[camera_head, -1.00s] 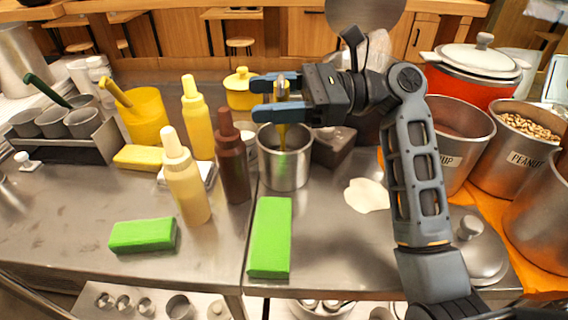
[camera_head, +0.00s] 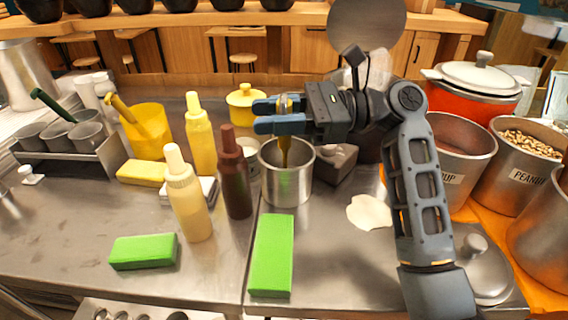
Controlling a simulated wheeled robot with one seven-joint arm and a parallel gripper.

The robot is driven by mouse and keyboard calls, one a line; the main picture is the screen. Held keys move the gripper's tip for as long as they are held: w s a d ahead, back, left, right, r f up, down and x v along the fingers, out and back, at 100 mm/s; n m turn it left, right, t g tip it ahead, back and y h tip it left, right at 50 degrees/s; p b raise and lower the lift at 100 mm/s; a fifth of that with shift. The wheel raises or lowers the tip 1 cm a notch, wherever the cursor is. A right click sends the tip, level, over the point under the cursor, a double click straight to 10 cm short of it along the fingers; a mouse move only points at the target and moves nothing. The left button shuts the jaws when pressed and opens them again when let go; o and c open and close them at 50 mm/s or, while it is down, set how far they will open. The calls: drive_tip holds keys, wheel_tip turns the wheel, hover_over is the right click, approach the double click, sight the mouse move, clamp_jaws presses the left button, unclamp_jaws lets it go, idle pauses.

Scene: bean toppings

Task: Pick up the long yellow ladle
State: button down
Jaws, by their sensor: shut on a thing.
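The long yellow ladle (camera_head: 284,150) stands upright in a steel pot (camera_head: 289,186) near the middle of the counter. Its lower part is hidden inside the pot. My gripper (camera_head: 268,113) reaches in from the right above the pot, with its blue fingers pointing left. The fingers are shut on the upper handle of the ladle, and the handle's top shows a little above them.
A brown bottle (camera_head: 234,178), yellow bottle (camera_head: 200,140) and cream bottle (camera_head: 186,200) stand left of the pot. A yellow lidded pot (camera_head: 246,107) is behind. A grey block (camera_head: 335,164) sits right of the pot. Green blocks (camera_head: 273,255) lie in front.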

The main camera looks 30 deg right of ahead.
drive_tip(key=shift+r, duration=0.1)
wheel_tip(320, 180, up, 28)
drive_tip(key=p, duration=0.1)
drive_tip(key=shift+p, duration=0.4)
idle(1.2)
